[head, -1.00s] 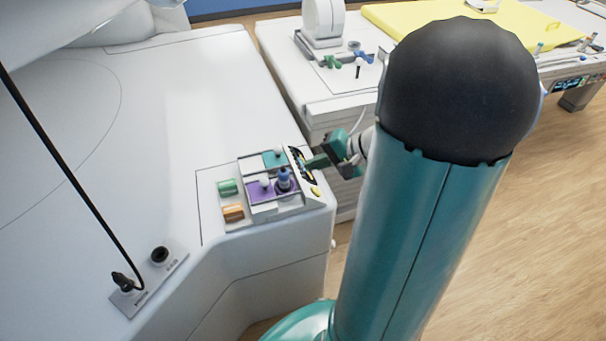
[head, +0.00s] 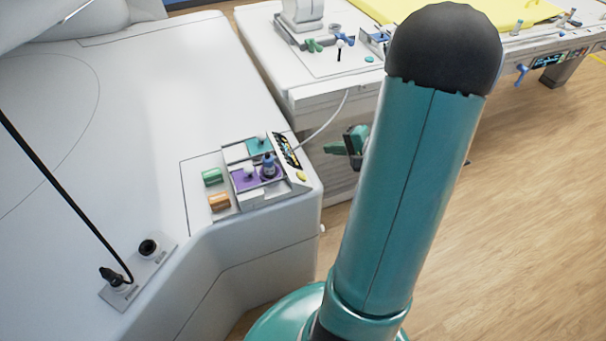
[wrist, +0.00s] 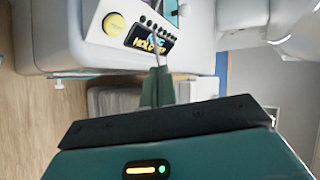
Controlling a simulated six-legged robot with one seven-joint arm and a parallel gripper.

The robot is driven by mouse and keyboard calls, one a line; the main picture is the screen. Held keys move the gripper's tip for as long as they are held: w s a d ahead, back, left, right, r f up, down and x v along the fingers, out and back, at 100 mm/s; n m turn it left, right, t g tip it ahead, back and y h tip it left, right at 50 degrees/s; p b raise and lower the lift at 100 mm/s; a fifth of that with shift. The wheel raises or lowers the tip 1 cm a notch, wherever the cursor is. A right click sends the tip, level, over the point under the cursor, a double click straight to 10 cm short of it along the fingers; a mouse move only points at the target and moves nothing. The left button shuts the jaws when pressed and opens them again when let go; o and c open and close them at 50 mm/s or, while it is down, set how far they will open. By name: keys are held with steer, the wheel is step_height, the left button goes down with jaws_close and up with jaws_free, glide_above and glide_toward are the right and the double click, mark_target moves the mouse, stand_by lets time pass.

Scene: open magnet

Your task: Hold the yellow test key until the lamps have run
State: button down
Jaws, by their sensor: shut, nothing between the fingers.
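The yellow test key (head: 301,176) is a round button at the near right corner of the console's sloped panel. In the wrist view the yellow key (wrist: 114,23) shows at the upper left, beside a dark display (wrist: 149,39) with yellow letters that seem to include "HOLD". A row of small dark round spots, perhaps the lamps (wrist: 157,27), runs along the display; none looks lit. My gripper (head: 328,149) is to the right of the panel, apart from the key. In the wrist view its green fingers (wrist: 156,72) are together and empty.
Left of the panel are a purple tray (head: 243,184) with knobs, a green block (head: 211,177) and an orange block (head: 219,202). A cabinet (head: 318,92) with a pale cable stands behind my gripper. A black cable plugs in at the lower left.

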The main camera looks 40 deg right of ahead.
mark_target(302, 176)
steer(key=shift+w+a+f, duration=0.25)
steer(key=shift+a+f, duration=0.6)
steer(key=shift+f, duration=0.05)
steer(key=shift+w+a+f, duration=0.25)
steer(key=shift+a+f, duration=0.6)
steer(key=shift+f, duration=0.1)
steer(key=shift+w+a+f, duration=0.25)
steer(key=shift+a+f, duration=0.6)
steer(key=shift+f, duration=0.05)
steer(key=shift+a+f, duration=0.1)
steer(key=shift+w+a+f, duration=0.1)
steer(key=shift+a+f, duration=0.1)
